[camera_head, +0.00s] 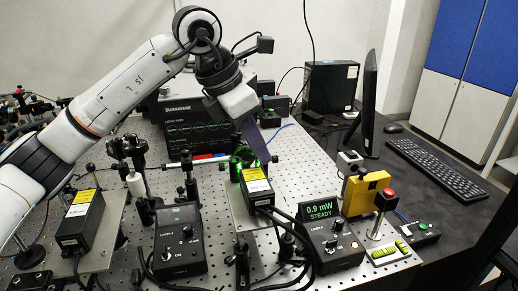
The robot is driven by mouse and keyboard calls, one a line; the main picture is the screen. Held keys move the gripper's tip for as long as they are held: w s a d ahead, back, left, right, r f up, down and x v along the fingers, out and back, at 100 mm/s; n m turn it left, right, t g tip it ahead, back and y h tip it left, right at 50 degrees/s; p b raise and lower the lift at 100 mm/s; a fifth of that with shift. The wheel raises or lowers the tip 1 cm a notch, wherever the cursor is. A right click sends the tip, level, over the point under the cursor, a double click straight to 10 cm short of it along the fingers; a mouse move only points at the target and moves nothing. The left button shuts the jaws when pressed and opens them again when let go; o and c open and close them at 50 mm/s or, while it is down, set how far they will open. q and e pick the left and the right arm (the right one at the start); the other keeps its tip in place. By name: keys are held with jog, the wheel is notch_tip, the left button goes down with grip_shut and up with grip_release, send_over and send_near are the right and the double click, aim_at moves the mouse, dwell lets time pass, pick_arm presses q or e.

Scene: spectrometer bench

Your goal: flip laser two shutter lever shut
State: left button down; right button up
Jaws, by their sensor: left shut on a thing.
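The laser two head (258,190), a black box with a yellow label, stands on a grey plate in the middle of the bench. My left gripper (264,160) reaches down to its far end, shut on what appears to be the shutter lever. The fingers hide the lever, so its position cannot be told. Green light glows beside the fingers. The laser two controller (335,245) stands front right of the head; its display (320,210) reads 0.9 mW STEADY. My right gripper is not in view.
Another laser head (80,222) and its controller (178,240) stand to the left. Optic posts (130,160) stand behind them. A yellow block (366,194) and a red-button post (385,205) are at right. Black cables loop at the front. A keyboard (437,167) lies far right.

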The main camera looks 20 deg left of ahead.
pick_arm(q)
jog(key=shift+s+a+f+t+h+b, duration=0.15)
jog(key=shift+a+f+t+h+b, duration=0.3)
jog(key=shift+b, duration=0.7)
jog(key=shift+s+r+h+b, duration=0.1)
jog(key=shift+r+h+b, duration=0.15)
jog(key=shift+b, duration=0.15)
jog(key=shift+r, duration=0.25)
jog(key=c, duration=2)
grip_release()
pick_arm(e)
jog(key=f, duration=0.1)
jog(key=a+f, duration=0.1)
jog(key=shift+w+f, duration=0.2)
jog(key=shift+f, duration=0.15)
pick_arm(q)
jog(key=shift+s+a+r, duration=0.25)
jog(key=shift+r, duration=0.15)
jog(key=v, duration=0.9)
jog(key=shift+s+a, duration=0.15)
